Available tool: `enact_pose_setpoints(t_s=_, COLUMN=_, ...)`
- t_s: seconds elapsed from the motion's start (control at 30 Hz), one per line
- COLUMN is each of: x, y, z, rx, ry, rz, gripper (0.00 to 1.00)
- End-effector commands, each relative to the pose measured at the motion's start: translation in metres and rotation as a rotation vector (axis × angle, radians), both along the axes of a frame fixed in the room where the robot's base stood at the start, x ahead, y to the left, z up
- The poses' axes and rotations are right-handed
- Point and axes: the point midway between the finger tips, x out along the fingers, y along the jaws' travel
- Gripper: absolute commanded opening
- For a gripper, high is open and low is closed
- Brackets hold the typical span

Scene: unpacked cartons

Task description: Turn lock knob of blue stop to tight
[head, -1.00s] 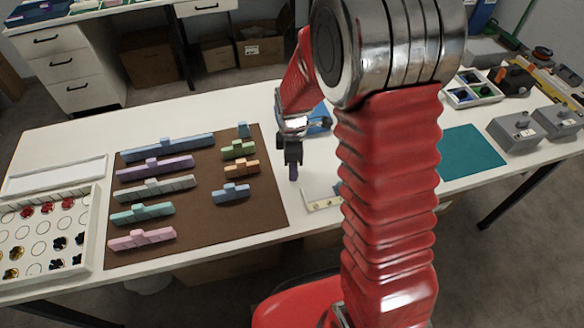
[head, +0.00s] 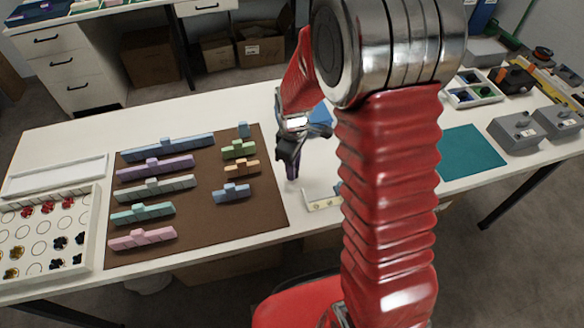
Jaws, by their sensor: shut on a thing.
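My gripper (head: 291,160) points down over the white table, just right of the brown mat. It is shut on a small dark purple piece (head: 292,173), whose lower end is close to the tabletop; I cannot tell whether it touches anything. A white fixture (head: 318,201) with small round marks lies just in front and to the right. A bit of blue (head: 338,188) shows at its right end, mostly hidden by my arm; I cannot tell whether this is the blue stop. No lock knob can be made out. A blue flat thing (head: 320,114) lies behind the gripper.
The brown mat (head: 262,205) holds several coloured bar-shaped blocks. A white tray (head: 92,262) with round pieces is at left. A teal mat (head: 468,153), grey boxes with knobs (head: 516,131) and a divided tray (head: 473,92) are at right. My arm hides the middle of the table.

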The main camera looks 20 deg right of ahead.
Motion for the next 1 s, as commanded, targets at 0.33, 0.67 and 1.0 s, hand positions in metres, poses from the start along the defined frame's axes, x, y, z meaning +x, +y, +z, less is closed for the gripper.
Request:
enact_pose_setpoints(t_s=0.33, x=0.0004, y=-0.0027, z=0.0003, rx=-0.002, ry=0.001, rz=-0.327, gripper=0.00)
enact_pose_setpoints(t_s=0.67, x=0.0003, y=-0.0036, z=0.0002, rx=-0.003, ry=0.001, rz=-0.641, gripper=0.00)
enact_pose_setpoints(t_s=1.0, x=0.0000, y=-0.0043, z=0.0001, rx=-0.004, ry=0.002, rz=-0.948, gripper=0.00)
